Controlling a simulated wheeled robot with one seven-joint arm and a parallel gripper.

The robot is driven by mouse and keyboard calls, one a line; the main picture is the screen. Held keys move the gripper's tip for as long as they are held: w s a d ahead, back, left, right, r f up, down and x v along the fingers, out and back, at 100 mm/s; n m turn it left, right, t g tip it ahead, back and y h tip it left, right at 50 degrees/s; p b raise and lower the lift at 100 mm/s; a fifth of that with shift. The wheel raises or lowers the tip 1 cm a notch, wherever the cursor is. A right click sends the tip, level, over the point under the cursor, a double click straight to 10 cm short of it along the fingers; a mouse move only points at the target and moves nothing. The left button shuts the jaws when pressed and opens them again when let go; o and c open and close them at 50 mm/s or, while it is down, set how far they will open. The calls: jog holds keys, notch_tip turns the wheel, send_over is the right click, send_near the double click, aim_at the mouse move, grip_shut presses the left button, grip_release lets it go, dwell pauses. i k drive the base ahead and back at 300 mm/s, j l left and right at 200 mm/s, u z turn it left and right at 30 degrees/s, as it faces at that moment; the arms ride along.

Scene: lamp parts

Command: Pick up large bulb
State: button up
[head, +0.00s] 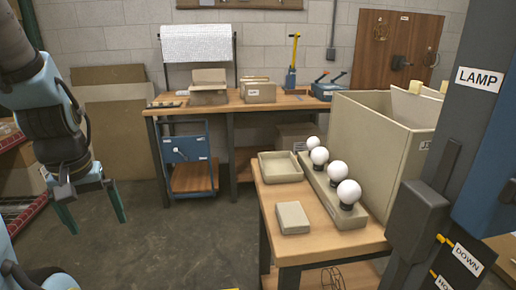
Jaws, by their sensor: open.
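Several white round bulbs with dark bases stand upright in a row on a long beige holder (326,196) on the wooden table at the right. The nearest bulb (348,192) and the one behind it (337,171) look larger; the two farther ones, including the middle one (319,155) and the farthest (313,142), look smaller, partly from distance. My gripper (92,220) hangs at the left over the floor, pointing down. Its two teal fingers are apart with nothing between them. It is well away from the bulbs and the table.
A large beige bin (372,138) stands right of the bulbs. A dark post labelled LAMP (479,79) rises at the right. A workbench (231,104) stands behind; floor between is clear.

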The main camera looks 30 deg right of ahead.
aim_at(320, 156)
jog(key=i+l+z, duration=0.25)
jog(key=z, duration=0.2)
jog(key=i+l+z, duration=0.1)
jog(key=i+z, duration=0.3)
jog(key=i, duration=0.1)
